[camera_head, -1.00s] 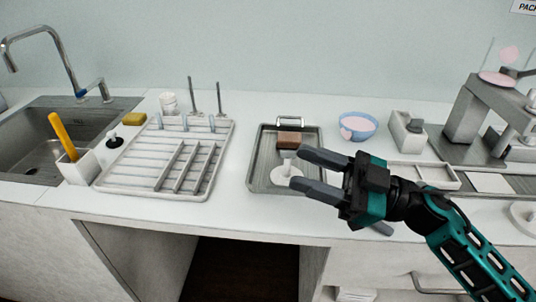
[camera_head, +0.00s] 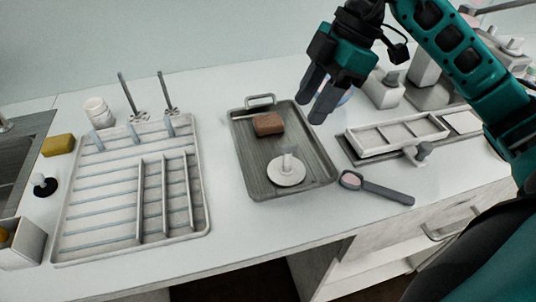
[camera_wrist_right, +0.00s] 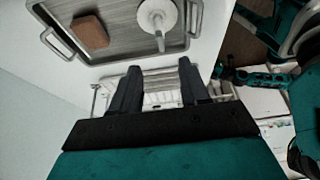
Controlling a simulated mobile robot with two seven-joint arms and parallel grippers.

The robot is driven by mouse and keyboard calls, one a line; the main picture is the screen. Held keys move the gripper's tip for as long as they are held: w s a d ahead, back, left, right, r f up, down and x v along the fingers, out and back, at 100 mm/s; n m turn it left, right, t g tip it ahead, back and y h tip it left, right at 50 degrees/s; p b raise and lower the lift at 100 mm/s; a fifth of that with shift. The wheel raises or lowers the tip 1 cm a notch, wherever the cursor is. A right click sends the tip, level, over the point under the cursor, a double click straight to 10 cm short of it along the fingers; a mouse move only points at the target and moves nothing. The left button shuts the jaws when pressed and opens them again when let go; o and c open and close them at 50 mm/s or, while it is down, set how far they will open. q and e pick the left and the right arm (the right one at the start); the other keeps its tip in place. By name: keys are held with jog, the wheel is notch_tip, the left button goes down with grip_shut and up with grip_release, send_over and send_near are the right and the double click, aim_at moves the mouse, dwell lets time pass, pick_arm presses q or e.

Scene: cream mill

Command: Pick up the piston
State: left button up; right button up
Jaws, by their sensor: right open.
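The piston, a white disc with an upright stem (camera_head: 287,170), stands in the front part of the grey metal tray (camera_head: 258,183). In the right wrist view the piston (camera_wrist_right: 157,15) shows near the top edge, beyond the fingertips. My right gripper (camera_head: 314,104) is open and empty, above the back right side of the tray and apart from the piston. In the right wrist view nothing lies between its fingers (camera_wrist_right: 158,78) but the distant rack. My left gripper is not in view.
A brown block (camera_head: 268,124) lies behind the piston in the tray. A white rack (camera_head: 88,212) stands left. A dark-handled scoop (camera_head: 378,189) and a white divided frame (camera_head: 397,137) lie right. The bowl is mostly hidden behind my gripper.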

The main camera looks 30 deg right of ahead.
aim_at(291, 144)
jog(key=b+x, duration=0.1)
jog(key=x, duration=1.1)
jog(key=shift+s+f, duration=0.1)
jog(key=shift+f, duration=0.3)
grip_shut()
